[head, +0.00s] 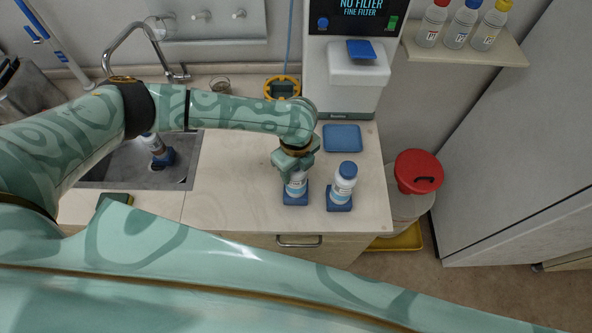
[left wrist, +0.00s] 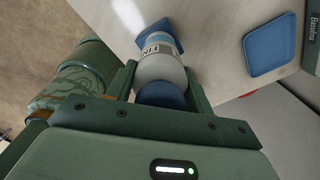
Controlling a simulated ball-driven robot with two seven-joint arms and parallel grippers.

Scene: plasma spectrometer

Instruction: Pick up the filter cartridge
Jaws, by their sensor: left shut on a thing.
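A filter cartridge (head: 296,185), white with a printed label, stands upright on a blue base (head: 296,197) on the counter. My left gripper (head: 294,168) reaches down over it from above and is shut on its upper part. The left wrist view shows the white cartridge (left wrist: 158,65) with its blue cap between the two fingers. A second white cartridge (head: 344,178) with a blue cap stands on its own blue base just to the right, apart from my gripper. My right gripper is not in view.
The spectrometer (head: 352,75) stands at the back with a "NO FILTER" screen. A blue tray (head: 342,138) lies before it. A sink (head: 130,170) holding another bottle (head: 155,146) is at left. A red-lidded bin (head: 418,172) stands right of the counter.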

